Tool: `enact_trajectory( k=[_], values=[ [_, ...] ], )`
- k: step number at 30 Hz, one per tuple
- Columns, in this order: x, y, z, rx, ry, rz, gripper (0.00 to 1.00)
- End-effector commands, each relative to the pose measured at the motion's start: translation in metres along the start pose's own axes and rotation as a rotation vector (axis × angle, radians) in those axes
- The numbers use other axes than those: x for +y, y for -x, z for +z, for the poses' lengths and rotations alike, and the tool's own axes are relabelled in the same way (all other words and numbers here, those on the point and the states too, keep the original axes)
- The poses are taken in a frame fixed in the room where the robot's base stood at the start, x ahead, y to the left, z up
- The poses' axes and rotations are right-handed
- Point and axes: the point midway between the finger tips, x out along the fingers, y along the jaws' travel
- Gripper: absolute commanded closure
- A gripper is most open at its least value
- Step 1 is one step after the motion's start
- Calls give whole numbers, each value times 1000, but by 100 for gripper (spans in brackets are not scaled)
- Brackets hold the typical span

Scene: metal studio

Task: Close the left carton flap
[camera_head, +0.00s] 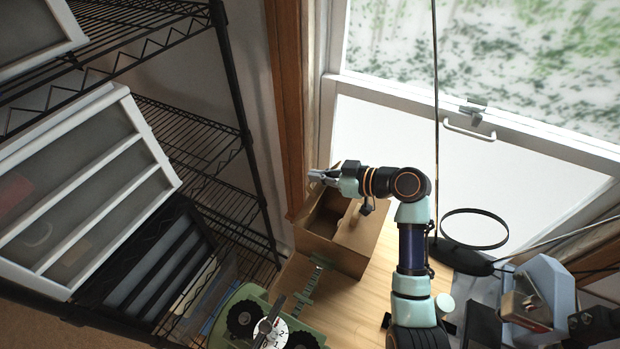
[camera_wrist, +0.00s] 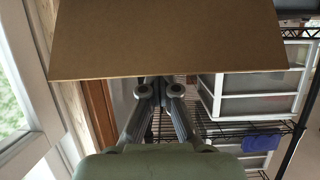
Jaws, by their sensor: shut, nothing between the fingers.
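The open brown carton (camera_head: 345,258) stands on the wooden table, with its dark inside partly showing. Its flaps are hard to tell apart in the head view. My gripper (camera_head: 318,175) is over the carton's far left side, pointing left, with its fingers together and empty. In the wrist view a flat brown cardboard panel (camera_wrist: 165,38) fills the upper middle, most likely a carton flap. My fingertips (camera_wrist: 159,88) come up to its lower edge there. I cannot tell whether they touch it or which flap it is.
A black wire shelf (camera_head: 215,165) with white drawer units (camera_head: 85,190) stands at the left. A window (camera_head: 480,60) is behind. A green device with a dial (camera_head: 270,325) and a black ring stand (camera_head: 475,230) flank the table (camera_head: 345,312).

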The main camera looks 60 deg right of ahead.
Motion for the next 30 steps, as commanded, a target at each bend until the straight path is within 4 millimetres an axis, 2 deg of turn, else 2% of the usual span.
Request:
enact_trajectory(
  k=[1,9,30],
  values=[
    [2,2,8,-9,-5,3,100],
    [7,14,16,-15,-12,13,100],
    [8,14,14,-10,-9,16,100]
  ],
)
